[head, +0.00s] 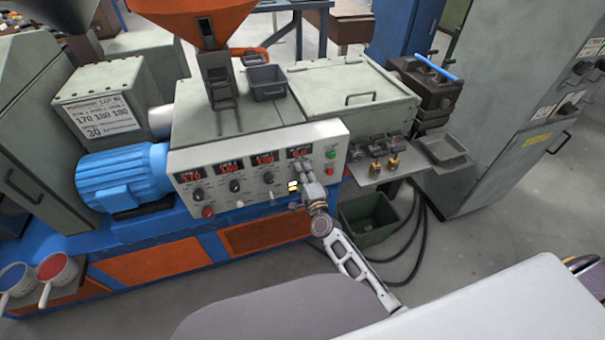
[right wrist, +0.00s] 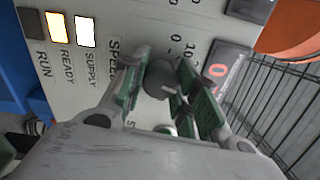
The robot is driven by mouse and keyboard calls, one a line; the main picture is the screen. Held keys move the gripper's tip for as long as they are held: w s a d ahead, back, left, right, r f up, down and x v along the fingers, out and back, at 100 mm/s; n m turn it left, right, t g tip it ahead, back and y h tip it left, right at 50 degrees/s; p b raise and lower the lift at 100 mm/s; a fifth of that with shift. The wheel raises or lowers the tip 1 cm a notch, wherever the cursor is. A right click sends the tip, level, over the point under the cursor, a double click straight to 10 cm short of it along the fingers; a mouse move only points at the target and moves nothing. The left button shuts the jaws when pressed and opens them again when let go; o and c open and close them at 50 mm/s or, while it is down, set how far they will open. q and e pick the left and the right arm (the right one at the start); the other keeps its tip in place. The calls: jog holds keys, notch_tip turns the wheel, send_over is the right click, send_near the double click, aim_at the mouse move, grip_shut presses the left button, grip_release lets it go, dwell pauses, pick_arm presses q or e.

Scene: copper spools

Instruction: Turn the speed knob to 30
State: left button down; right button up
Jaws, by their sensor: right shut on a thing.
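The grey control panel (head: 258,165) stands on the front of the machine with a row of red displays and dark knobs. The dark speed knob (right wrist: 160,80) has a light pointer line and sits beside the printed word SPEED (right wrist: 113,62). My right gripper (right wrist: 160,88) is shut on the knob, with green-padded fingers on both sides of it. In the head view my right gripper (head: 304,182) is at the panel's right end and hides the knob. The red speed display (right wrist: 217,72) shows a 0 and is partly cut off. My left gripper is not in view.
READY (right wrist: 57,28) and SUPPLY (right wrist: 86,31) lamps are lit; the RUN lamp (right wrist: 33,28) is dark. A red button (head: 329,171) is right of the gripper. A shelf with brass fittings (head: 377,168) stands further right, above a green bin (head: 368,236).

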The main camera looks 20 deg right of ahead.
jog(key=o, duration=0.8)
jog(key=shift+c, duration=0.2)
jog(key=shift+o, duration=1.4)
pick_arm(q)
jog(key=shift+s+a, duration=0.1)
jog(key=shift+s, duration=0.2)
pick_arm(e)
jog(key=shift+s, duration=0.15)
jog(key=s, duration=1.1)
jog(key=shift+s+d+f, duration=0.2)
jog(key=shift+s+f, duration=0.05)
jog(key=shift+s, duration=0.1)
